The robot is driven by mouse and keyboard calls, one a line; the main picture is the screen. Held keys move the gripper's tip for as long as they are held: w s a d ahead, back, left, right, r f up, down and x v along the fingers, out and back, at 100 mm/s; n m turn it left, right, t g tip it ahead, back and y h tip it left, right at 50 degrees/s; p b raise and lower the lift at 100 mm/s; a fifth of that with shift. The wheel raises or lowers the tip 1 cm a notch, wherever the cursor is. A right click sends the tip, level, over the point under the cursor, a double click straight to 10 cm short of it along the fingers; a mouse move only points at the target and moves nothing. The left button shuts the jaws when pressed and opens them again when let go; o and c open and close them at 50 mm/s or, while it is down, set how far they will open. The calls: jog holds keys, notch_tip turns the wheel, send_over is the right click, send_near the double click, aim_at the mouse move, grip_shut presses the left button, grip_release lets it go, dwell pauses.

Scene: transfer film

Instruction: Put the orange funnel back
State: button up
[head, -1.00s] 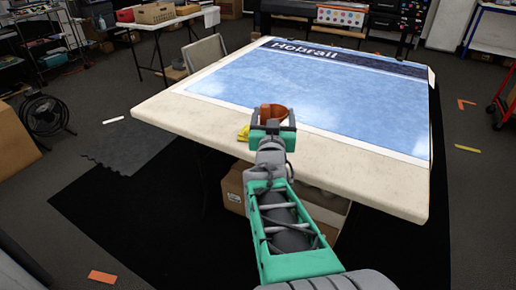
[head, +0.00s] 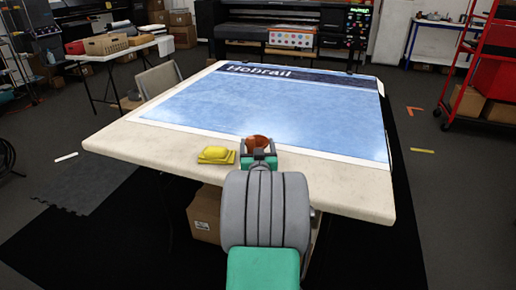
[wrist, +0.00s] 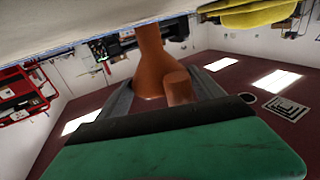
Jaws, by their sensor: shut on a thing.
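The orange funnel (head: 258,141) is in my gripper (head: 259,158), over the near edge of the table (head: 120,145) in the head view. In the wrist view, the funnel (wrist: 151,55) is between the two grey fingers of my gripper (wrist: 162,88), with its narrow part and a rounded stub showing. The fingers are shut on it. The arm hides part of the near table edge. I cannot tell whether the funnel touches the table.
A yellow object (head: 216,155) lies on the table just left of my gripper; it also shows in the wrist view (wrist: 262,14). A blue printed sheet (head: 270,108) covers most of the table. A cardboard box (head: 204,212) stands below. A red cart (head: 490,75) is at right.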

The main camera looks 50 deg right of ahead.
jog(key=shift+f, duration=0.15)
jog(key=shift+f, duration=0.15)
jog(key=o, duration=1)
jog(key=shift+f, duration=0.1)
jog(key=o, duration=0.5)
